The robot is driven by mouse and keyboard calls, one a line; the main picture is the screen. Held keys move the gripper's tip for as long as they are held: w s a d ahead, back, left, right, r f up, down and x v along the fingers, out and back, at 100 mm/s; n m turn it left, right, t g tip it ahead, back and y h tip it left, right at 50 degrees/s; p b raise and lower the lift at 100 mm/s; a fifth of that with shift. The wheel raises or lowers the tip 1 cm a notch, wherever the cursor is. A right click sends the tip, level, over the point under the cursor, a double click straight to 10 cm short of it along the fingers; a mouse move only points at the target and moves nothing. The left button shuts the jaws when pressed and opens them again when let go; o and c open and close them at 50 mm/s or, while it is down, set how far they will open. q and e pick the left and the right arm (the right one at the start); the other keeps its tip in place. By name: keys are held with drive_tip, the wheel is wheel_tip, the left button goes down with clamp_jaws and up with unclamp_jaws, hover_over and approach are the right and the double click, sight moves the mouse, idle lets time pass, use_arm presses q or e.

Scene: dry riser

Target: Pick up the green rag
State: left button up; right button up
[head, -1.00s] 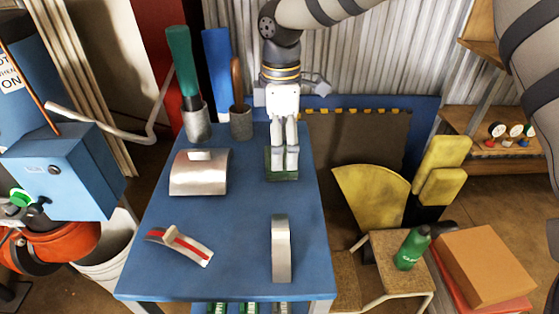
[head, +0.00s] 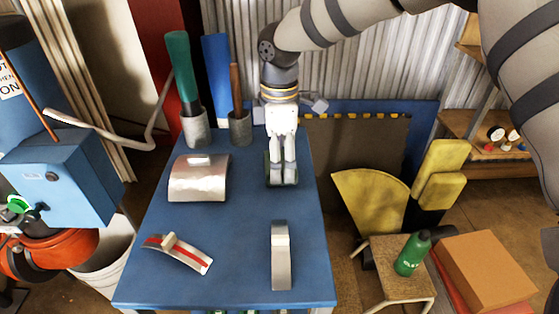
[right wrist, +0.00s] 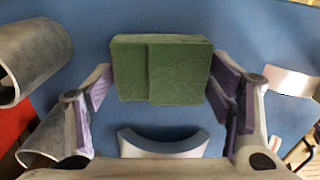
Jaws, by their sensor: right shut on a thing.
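The green rag (right wrist: 160,70) is a thick folded block in the right wrist view. It sits between the two fingers of my right gripper (head: 283,178), which is shut on it. The purple finger pads press on its left and right sides. In the head view the fingers point down at the back right of the blue table and hide most of the rag. I cannot tell whether the rag still touches the table. My left gripper is in neither view.
On the blue table (head: 225,235) are a curved metal cover (head: 198,182), a red-striped curved piece (head: 178,254) and a narrow curved metal piece (head: 281,260). Two grey cups (head: 194,128) with tools stand at the back left. A stool (head: 400,275) with a green bottle (head: 412,255) is on the right.

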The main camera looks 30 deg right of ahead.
wheel_tip(320, 180, up, 4)
drive_tip(key=shift+a+f, duration=0.1)
drive_tip(key=shift+f, duration=0.1)
drive_tip(key=s+a+r+p, duration=0.3)
drive_tip(key=s+a+r, duration=0.5)
drive_tip(key=s, duration=0.3)
drive_tip(key=shift+s+r, duration=0.2)
drive_tip(key=shift+r, duration=0.4)
drive_tip(key=o, duration=0.6)
drive_tip(key=shift+a, duration=0.1)
drive_tip(key=shift+c, duration=0.2)
drive_tip(key=c, duration=0.4)
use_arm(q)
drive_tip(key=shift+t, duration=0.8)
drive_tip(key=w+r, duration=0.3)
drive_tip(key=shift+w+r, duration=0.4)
use_arm(e)
drive_tip(key=shift+f, duration=0.1)
drive_tip(key=shift+c, duration=0.2)
